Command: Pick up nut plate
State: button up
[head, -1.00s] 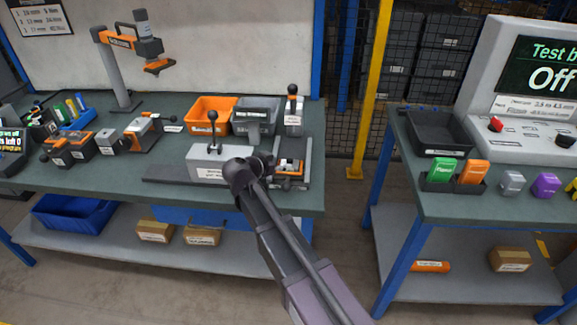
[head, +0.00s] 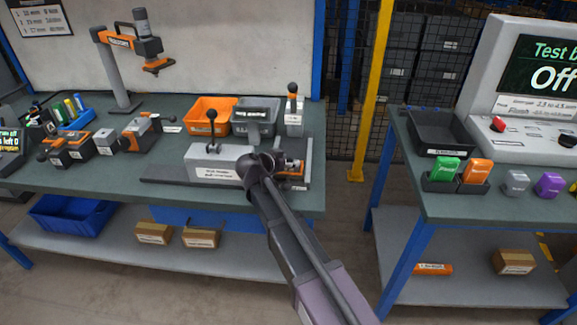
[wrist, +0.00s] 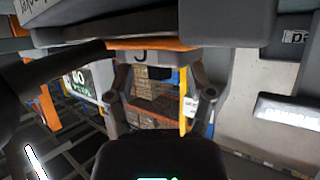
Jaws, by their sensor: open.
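I cannot make out for certain which part is the nut plate. A small fixture with grey, orange and dark parts (head: 291,168) sits at the right end of the left bench, partly hidden by my arm. My gripper is at the end of the arm beside it, its fingers hidden in the head view. In the wrist view my gripper (wrist: 160,97) is open, its two fingers apart with nothing seen between them. An orange-edged grey part (wrist: 152,45) hangs across the top of that view, close to the fingers; whether it touches them I cannot tell.
A grey block with a black lever (head: 215,163) stands just left of my arm's end. Behind are an orange bin (head: 211,112), a grey bin (head: 256,115) and a lever post (head: 294,115). A yellow post (head: 371,95) and a gap separate the right bench (head: 470,205).

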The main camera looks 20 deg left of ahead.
grip_shut()
jog(key=shift+r, duration=0.15)
dwell(0.4)
notch_tip(320, 180, up, 3)
jog(key=p, duration=0.3)
jog(key=s+d+r+p, duration=0.1)
jog(key=s+d+p, duration=0.1)
jog(key=s, duration=1.4)
jog(key=shift+d+r, duration=0.2)
jog(key=shift+r, duration=0.15)
